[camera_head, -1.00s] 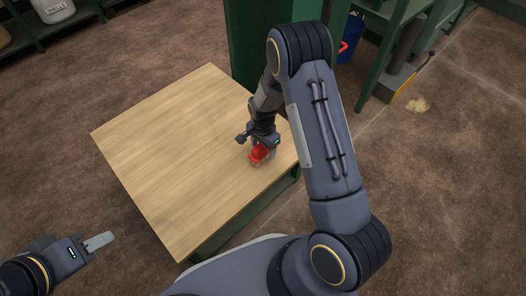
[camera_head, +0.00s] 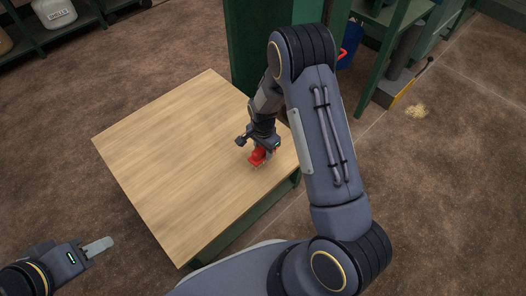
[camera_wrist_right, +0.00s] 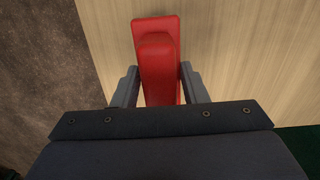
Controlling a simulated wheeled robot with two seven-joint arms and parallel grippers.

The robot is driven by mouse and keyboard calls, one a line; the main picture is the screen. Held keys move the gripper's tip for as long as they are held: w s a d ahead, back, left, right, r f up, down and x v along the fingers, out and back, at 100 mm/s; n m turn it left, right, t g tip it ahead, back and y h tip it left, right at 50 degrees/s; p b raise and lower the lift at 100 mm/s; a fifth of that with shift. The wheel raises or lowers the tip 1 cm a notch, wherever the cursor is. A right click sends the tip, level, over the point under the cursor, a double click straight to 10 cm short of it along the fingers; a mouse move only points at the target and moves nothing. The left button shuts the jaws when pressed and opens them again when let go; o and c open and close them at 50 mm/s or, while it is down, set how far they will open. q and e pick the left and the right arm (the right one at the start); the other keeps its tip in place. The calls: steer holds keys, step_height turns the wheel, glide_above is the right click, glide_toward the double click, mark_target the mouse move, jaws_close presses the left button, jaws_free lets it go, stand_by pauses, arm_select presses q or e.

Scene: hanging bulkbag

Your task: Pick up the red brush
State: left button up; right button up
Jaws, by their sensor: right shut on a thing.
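The red brush (camera_head: 257,157) is at the right part of the wooden table top, under my right gripper (camera_head: 262,150). In the right wrist view the brush (camera_wrist_right: 156,50) lies between the two grey fingers of my right gripper (camera_wrist_right: 160,85), which is shut on it. Its lower end is hidden by the gripper body. I cannot tell whether the brush touches the table. My left gripper (camera_head: 98,247) is at the lower left, away from the table and empty; only one finger shows clearly.
The wooden table (camera_head: 170,150) is otherwise bare. A green post (camera_head: 255,50) stands behind it. Green shelving with a blue container (camera_head: 349,45) is at the upper right. A white bucket (camera_head: 55,12) stands on a shelf at the upper left.

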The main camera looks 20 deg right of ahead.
steer(key=s+a+r+p, duration=0.5)
steer(key=s+a+r, duration=0.1)
steer(key=s+r, duration=0.5)
steer(key=shift+s+p, duration=0.4)
steer(key=shift+s, duration=0.45)
